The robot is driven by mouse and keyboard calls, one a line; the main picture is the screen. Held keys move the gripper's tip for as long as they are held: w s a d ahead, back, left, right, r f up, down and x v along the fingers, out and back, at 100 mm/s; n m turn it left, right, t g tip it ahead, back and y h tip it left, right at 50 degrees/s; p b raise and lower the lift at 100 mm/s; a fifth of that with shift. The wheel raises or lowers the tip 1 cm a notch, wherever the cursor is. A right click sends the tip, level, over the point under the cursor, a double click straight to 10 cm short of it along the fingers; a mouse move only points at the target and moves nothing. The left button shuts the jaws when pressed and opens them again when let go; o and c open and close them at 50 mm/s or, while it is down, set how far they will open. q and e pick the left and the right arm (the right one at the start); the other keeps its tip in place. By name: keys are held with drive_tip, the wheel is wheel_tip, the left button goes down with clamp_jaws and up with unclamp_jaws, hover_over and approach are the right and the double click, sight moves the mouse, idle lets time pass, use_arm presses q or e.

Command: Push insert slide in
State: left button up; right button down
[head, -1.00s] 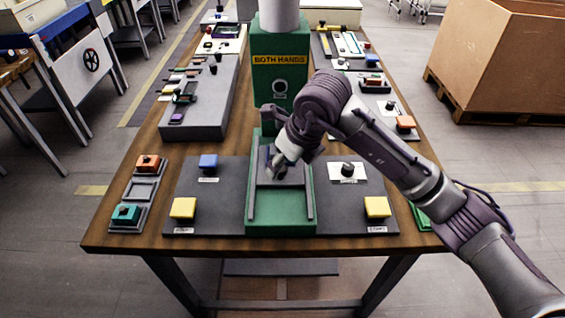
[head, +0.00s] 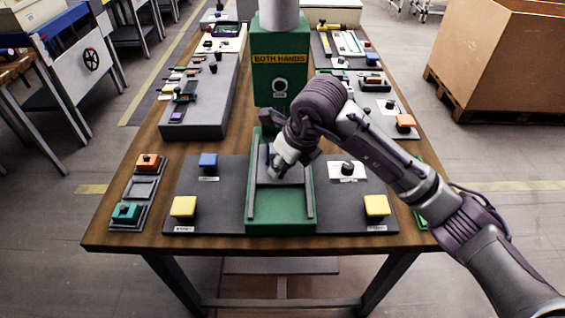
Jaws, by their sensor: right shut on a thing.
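The green press (head: 281,75), marked BOTH HANDS, stands at the back middle of the table. A green track (head: 281,225) with dark side rails runs from it towards the front edge. The insert slide (head: 293,179), a grey plate, sits between the rails in the far part of the track, near the press. My right gripper (head: 275,169) reaches down over the slide and is shut at its middle, on what looks like its handle. The gripper covers the handle, so the grip itself is hidden. My left gripper is not in view.
Yellow buttons (head: 183,207) (head: 376,206) sit on both sides of the track, with a blue button (head: 208,161) at left. Tool trays line both table sides. The near track is clear.

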drive_tip(key=w+b, duration=0.1)
drive_tip(key=w, duration=0.3)
drive_tip(key=shift+w+b, duration=0.2)
drive_tip(key=shift+b, duration=0.2)
drive_tip(key=shift+r, duration=0.1)
drive_tip(key=c, duration=1.1)
unclamp_jaws()
drive_tip(key=shift+o, duration=1.4)
drive_tip(key=shift+w, duration=0.1)
drive_tip(key=v, duration=1.2)
